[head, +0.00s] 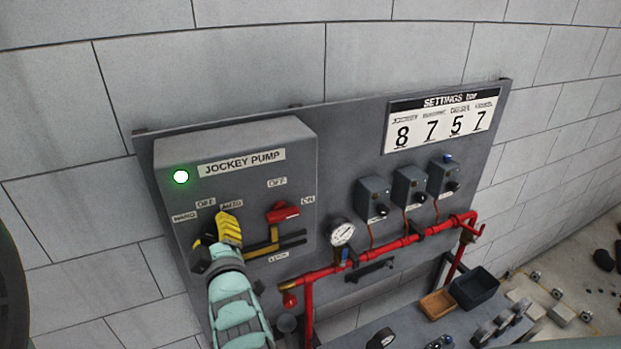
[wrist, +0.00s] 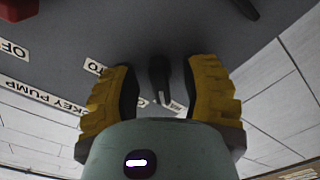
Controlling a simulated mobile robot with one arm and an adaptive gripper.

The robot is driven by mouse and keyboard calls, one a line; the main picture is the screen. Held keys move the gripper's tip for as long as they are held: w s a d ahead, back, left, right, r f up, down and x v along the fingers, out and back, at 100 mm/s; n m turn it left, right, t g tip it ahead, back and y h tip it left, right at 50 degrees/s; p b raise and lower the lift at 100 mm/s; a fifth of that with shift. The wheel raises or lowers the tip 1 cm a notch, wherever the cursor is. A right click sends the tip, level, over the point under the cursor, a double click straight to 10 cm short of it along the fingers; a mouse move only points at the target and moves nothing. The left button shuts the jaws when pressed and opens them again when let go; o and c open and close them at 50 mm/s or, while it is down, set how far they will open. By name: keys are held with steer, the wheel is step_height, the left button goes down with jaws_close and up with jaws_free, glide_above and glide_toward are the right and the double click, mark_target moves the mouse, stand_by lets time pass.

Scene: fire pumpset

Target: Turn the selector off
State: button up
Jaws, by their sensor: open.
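The jockey pump panel (head: 240,150) is a grey box on a backboard, with a lit green lamp (head: 181,177). Its selector has HAND, OFF and AUTO labels (head: 206,203); in the head view my gripper (head: 217,240) hides the knob. In the wrist view the selector is a black knob (wrist: 158,76) between the two yellow fingers of my gripper (wrist: 160,85). The fingers are apart, with a gap on each side of the knob. Which label the knob points at I cannot tell.
A pressure gauge (head: 342,232), red pipe (head: 390,246) and several small grey boxes (head: 409,186) stand further right.

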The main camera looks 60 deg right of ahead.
steer(key=shift+w+d, duration=0.1)
steer(key=shift+w, duration=0.05)
jaws_close()
stand_by(0.4)
